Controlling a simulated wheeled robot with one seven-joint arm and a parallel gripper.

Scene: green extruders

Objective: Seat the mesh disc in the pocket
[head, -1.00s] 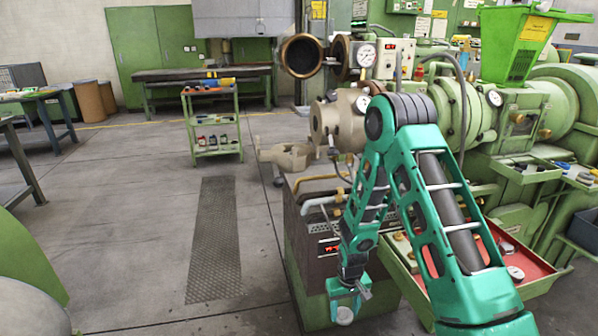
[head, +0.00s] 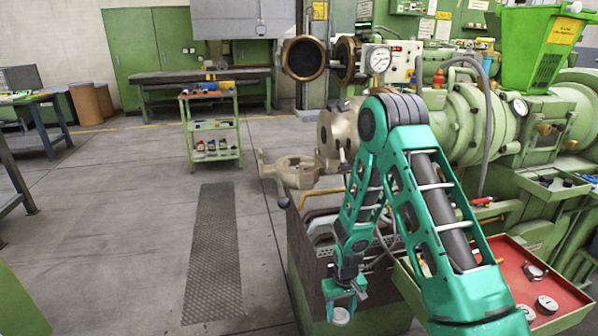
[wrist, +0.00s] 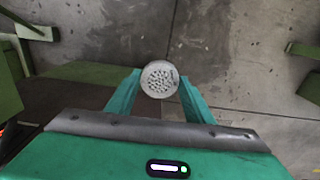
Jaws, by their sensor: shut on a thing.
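The mesh disc (wrist: 159,80) is a small round grey plate with many holes. In the wrist view my gripper (wrist: 158,92) is shut on it, a finger at each side. In the head view my gripper (head: 343,292) hangs low in front of the machine's base, and the disc (head: 341,316) shows as a pale round at its tip. The extruder's beige end flange (head: 329,142) is above and beyond the gripper, partly behind my arm. An open beige ring-shaped gate (head: 290,171) sticks out to its left. I cannot make out the pocket.
A red-lined tray (head: 512,262) with small round parts is right of my arm. A dark bronze ring (head: 303,58) stands behind the gate. A green trolley (head: 214,128) is farther back. The floor at left is largely clear.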

